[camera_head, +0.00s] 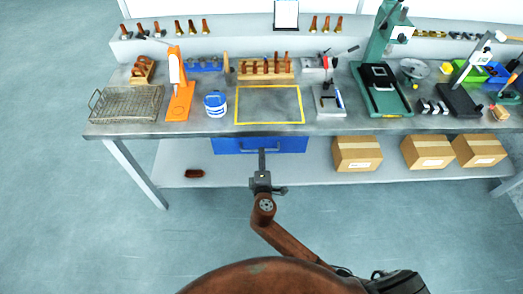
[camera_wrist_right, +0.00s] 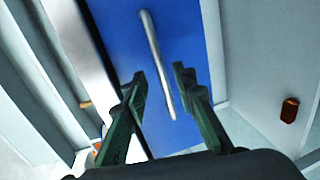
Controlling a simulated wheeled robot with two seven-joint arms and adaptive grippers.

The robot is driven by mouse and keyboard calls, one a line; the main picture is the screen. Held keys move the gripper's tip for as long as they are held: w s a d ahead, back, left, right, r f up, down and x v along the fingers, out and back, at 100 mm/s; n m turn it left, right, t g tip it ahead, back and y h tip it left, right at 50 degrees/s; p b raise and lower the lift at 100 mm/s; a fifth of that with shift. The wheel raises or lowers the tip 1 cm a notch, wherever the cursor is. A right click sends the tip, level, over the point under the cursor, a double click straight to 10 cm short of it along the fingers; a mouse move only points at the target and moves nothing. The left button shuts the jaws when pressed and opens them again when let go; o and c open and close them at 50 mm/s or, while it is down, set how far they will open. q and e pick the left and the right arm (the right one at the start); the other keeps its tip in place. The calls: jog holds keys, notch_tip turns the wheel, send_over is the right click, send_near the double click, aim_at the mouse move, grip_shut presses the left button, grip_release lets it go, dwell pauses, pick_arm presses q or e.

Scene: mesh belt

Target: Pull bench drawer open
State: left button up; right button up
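The blue bench drawer (camera_head: 228,146) hangs under the middle of the workbench, and its front looks flush beneath the front edge. In the right wrist view the blue drawer front (camera_wrist_right: 194,40) fills the middle, with a silver bar handle (camera_wrist_right: 152,50) across it. My right gripper (camera_head: 262,153) is in front of the drawer. In its wrist view the right gripper's dark fingers (camera_wrist_right: 160,74) are apart, with the handle running through the gap between them and clear space showing on both sides. Whether the fingertips reach past the bar is unclear. My left gripper is not in view.
The workbench top (camera_head: 215,128) holds a wire basket (camera_head: 125,104), a blue-white tub (camera_head: 215,104) and a green press (camera_head: 381,90). Cardboard boxes (camera_head: 357,154) stand on the lower shelf at right. A brown brush-like object (camera_head: 194,173) lies at left. The floor in front is open.

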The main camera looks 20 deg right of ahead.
jog(key=shift+b+x, duration=0.3)
jog(key=shift+x, duration=1.95)
jog(key=shift+c, duration=0.3)
jog(key=shift+f, duration=0.1)
grip_shut()
jog(key=shift+d, duration=0.1)
